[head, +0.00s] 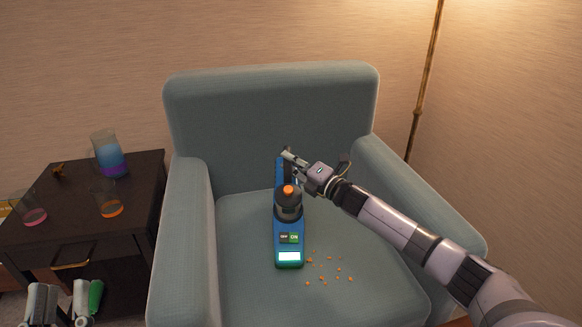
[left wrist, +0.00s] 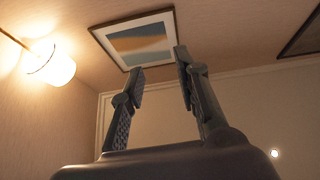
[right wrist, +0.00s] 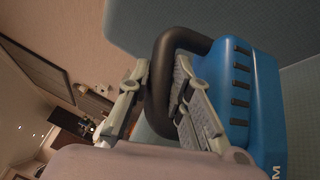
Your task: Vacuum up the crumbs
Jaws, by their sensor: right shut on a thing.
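A blue handheld vacuum (head: 282,255) with an orange-topped grey part and OFF/ON buttons is over the armchair seat, its green-lit front end toward me. Several small orange crumbs (head: 337,270) lie on the seat just right of that front end. My right gripper (head: 292,162) is at the vacuum's rear. In the right wrist view, my right gripper (right wrist: 158,100) is shut on the vacuum's black handle (right wrist: 160,75), beside the blue body (right wrist: 262,95). My left gripper (head: 60,303) is low at the left, away from the chair. In the left wrist view its fingers (left wrist: 158,85) are apart and empty.
The blue-grey armchair (head: 270,110) has raised armrests either side of the seat. A dark side table (head: 60,235) at left holds glasses (head: 109,200) and a blue-purple pitcher (head: 108,155). A lamp pole (head: 425,85) stands behind at right.

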